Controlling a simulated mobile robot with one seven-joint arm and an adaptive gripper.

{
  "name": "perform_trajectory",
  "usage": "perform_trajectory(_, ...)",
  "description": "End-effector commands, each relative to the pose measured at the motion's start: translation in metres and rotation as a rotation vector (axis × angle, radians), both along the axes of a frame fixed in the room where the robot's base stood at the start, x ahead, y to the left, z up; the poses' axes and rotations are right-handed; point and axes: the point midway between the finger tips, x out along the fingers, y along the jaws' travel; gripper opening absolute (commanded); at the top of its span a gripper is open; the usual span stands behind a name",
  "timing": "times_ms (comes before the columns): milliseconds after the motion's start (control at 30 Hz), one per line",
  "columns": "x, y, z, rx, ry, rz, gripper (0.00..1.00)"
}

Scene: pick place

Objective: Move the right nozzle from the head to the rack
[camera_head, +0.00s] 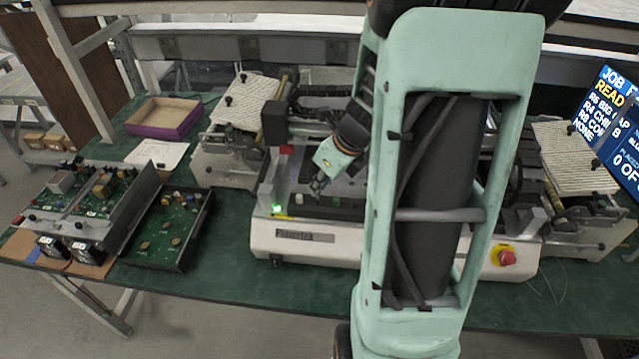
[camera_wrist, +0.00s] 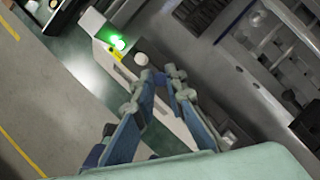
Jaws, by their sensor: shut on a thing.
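My gripper (camera_head: 318,186) is low over the front of the pick-and-place machine (camera_head: 300,238), near a dark strip at its front edge that looks like the rack (camera_head: 325,212). In the wrist view my gripper (camera_wrist: 165,74) has its fingertips close together, shut on the nozzle. The nozzle itself is too small and hidden by the fingertips to make out. A pale round piece (camera_wrist: 141,59) sits on the strip just beyond the fingertips, and another (camera_wrist: 228,138) sits farther along. I cannot tell the machine's head clearly; my arm covers much of the machine.
A green light (camera_head: 276,208) glows at the machine's front left. A red stop button (camera_head: 506,257) is at its front right. Feeders (camera_head: 245,100) flank it. Opened electronics (camera_head: 90,205), a circuit tray (camera_head: 165,230) and a purple-edged box (camera_head: 165,117) stand left. A screen (camera_head: 615,125) stands right.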

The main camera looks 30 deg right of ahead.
Motion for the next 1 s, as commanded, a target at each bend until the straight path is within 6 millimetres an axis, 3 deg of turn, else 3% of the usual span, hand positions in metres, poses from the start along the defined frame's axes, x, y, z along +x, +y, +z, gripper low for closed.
perform_trajectory(500,0.000,0.000,-0.030,0.001,0.000,0.000,0.02)
perform_trajectory(1000,0.000,0.000,-0.032,0.000,0.000,0.000,0.02)
